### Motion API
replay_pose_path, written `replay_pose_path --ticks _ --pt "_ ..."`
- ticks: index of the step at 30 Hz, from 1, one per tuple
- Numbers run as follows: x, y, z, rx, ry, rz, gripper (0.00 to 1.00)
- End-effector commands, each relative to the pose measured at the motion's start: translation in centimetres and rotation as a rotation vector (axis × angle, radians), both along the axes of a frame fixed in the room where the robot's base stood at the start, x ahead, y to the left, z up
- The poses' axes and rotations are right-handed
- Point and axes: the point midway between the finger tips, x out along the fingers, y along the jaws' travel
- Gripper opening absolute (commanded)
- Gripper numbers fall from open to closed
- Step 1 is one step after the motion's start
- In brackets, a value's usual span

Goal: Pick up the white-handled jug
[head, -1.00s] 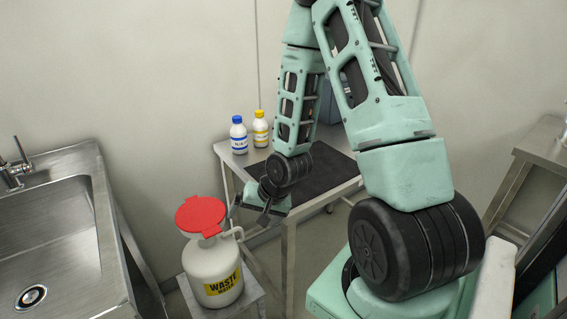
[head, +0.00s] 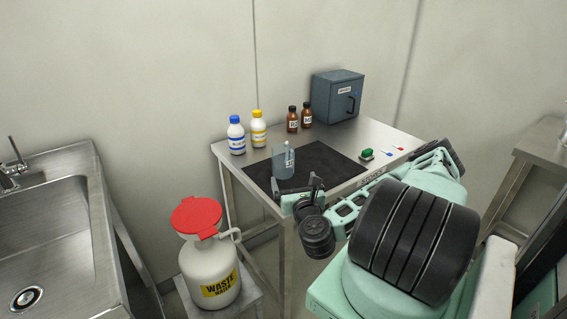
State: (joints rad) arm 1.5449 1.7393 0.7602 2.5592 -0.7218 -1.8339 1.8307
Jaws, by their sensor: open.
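A translucent blue-grey jug (head: 270,172) stands on the dark mat (head: 325,163) on the steel table. A pale upright part with a small label (head: 289,158) shows at its right side; I cannot tell clearly whether this is its handle. My gripper (head: 296,187) is open and empty at the front edge of the table, just in front of the jug in the picture. Its two dark fingers stand apart. A gap seems to lie between the fingers and the jug, but the depth is hard to judge.
Blue-capped (head: 236,136) and yellow-capped (head: 258,129) bottles, brown bottles (head: 293,120) and a grey cabinet (head: 335,97) stand behind the mat. A green-topped item (head: 367,154) lies right. A waste container (head: 208,272) with a red top (head: 196,216) stands front left, near the sink (head: 50,235).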

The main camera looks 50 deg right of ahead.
Motion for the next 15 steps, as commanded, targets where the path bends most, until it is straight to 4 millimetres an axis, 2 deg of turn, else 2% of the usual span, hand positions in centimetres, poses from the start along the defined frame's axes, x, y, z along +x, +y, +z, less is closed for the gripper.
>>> replay_pose_path --ticks 5,12,15 --pt "1.2 -1.2 -0.6 0.001 -0.010 -0.010 0.96" --pt "3.9 -3.2 -0.6 0.001 -0.008 -0.008 0.96" --pt "4.2 -3.5 -0.7 0.002 -0.007 -0.009 0.96"
